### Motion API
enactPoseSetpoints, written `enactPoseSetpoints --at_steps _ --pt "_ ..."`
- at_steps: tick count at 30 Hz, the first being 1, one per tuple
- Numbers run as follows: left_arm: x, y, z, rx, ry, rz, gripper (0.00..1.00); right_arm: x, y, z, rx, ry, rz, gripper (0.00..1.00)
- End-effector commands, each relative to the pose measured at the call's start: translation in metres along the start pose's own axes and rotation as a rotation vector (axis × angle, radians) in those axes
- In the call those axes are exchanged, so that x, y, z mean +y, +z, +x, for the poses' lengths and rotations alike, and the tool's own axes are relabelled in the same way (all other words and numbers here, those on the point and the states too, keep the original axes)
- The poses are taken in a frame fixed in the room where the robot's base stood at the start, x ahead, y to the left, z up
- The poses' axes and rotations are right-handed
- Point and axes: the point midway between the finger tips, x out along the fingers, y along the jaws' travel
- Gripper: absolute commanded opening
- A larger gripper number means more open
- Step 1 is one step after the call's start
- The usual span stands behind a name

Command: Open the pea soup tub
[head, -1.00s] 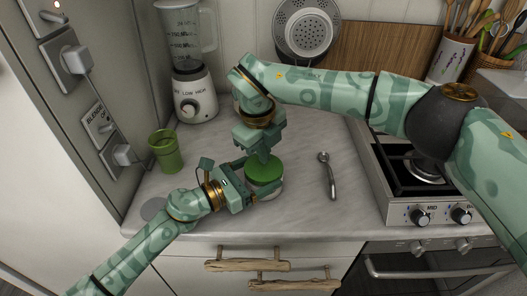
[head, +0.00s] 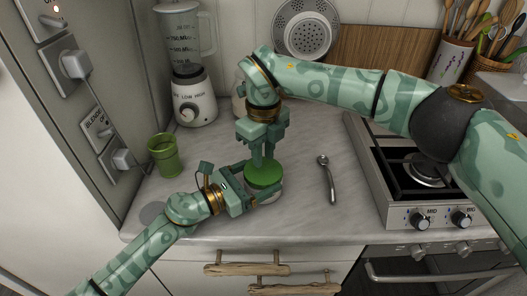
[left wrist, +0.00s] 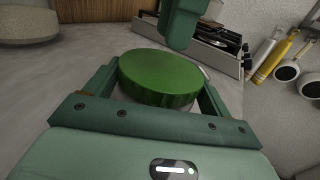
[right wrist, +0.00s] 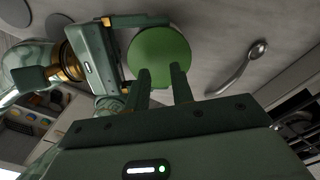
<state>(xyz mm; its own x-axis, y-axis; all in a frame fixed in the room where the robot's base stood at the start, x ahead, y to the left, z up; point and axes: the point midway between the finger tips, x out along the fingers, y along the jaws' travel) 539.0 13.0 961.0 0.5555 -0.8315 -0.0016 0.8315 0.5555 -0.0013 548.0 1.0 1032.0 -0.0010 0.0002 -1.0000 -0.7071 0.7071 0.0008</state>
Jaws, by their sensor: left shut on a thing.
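The pea soup tub is a low round tub with a green lid (head: 263,174). It stands on the marble counter, and the lid sits on it. My left gripper (left wrist: 160,95) is shut on the tub from the side, with a finger on each side below the lid. The lid also shows in the right wrist view (right wrist: 160,52). My right gripper (right wrist: 163,78) points down over the lid, its two fingers a little apart with green showing between them. I cannot tell whether the fingertips touch the lid. The tub's wall is mostly hidden.
A spoon (head: 327,178) lies right of the tub, with the gas stove (head: 415,200) beyond it. A green cup (head: 165,155) and a blender (head: 192,95) stand at the left. Bare counter lies between tub and spoon.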

Motion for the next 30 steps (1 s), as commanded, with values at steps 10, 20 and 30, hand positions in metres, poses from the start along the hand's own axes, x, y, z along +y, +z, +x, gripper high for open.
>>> enactPoseSetpoints --at_steps 10,20,30 --pt "0.000 0.001 0.000 -0.002 0.000 0.001 0.42 -0.001 0.001 -0.013 -0.003 -0.003 -0.001 0.23" --pt "0.000 0.002 0.000 -0.002 0.000 0.001 0.42 -0.001 0.001 -0.087 -0.002 -0.004 0.001 0.23" --pt "0.000 0.001 0.000 -0.002 0.000 0.001 0.42 0.000 0.001 -0.120 0.000 0.000 -0.001 0.23"
